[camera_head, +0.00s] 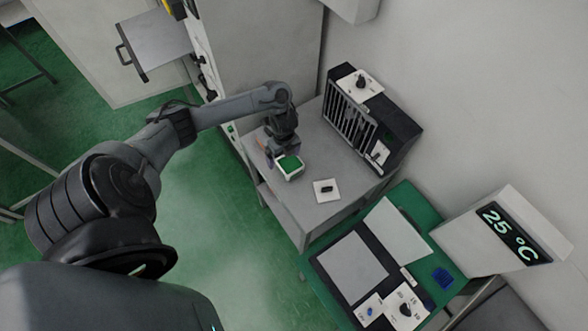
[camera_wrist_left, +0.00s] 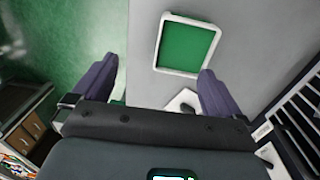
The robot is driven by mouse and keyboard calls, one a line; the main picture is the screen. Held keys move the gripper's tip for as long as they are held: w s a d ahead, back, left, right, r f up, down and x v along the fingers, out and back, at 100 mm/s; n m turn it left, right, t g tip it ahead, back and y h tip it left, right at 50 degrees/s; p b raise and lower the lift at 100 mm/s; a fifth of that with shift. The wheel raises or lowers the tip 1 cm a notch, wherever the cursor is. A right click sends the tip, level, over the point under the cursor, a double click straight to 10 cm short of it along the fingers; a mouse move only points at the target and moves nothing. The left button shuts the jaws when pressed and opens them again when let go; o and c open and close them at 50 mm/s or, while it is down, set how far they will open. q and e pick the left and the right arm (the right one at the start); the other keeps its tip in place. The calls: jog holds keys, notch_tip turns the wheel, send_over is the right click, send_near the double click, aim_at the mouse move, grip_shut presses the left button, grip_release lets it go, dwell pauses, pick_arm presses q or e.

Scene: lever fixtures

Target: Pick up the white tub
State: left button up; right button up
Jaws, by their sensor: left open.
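The white tub (camera_head: 291,177) is a small square tub with a green inside, upright on the grey table at its left side. It also shows in the left wrist view (camera_wrist_left: 181,71), at the top centre. My left gripper (camera_head: 275,150) is open at the tub in the head view, partly hidden by its own wrist. In the left wrist view its two purple-grey fingers (camera_wrist_left: 158,66) are spread wide and empty. The tub lies ahead of the fingertips, mostly toward the right finger. My right gripper is not in view.
A white plate with a black part (camera_head: 326,190) lies on the grey table (camera_head: 312,214) right of the tub. A dark slatted unit (camera_head: 352,118) stands at the back of it. A green bench (camera_head: 412,205) with panels and a dial stands at the lower right.

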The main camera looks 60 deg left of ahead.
pick_arm(q)
jog(key=w, duration=0.3)
jog(key=b, duration=0.4)
send_over(290, 164)
notch_tip(290, 164, down, 3)
jog(key=shift+f+t, duration=0.15)
jog(key=shift+t, duration=0.25)
jog(key=shift+f, duration=0.55)
jog(key=shift+d+f+b, duration=0.1)
jog(key=shift+f+b, duration=0.3)
jog(key=shift+f, duration=1.85)
jog(key=c, duration=0.8)
jog(key=shift+r, duration=0.1)
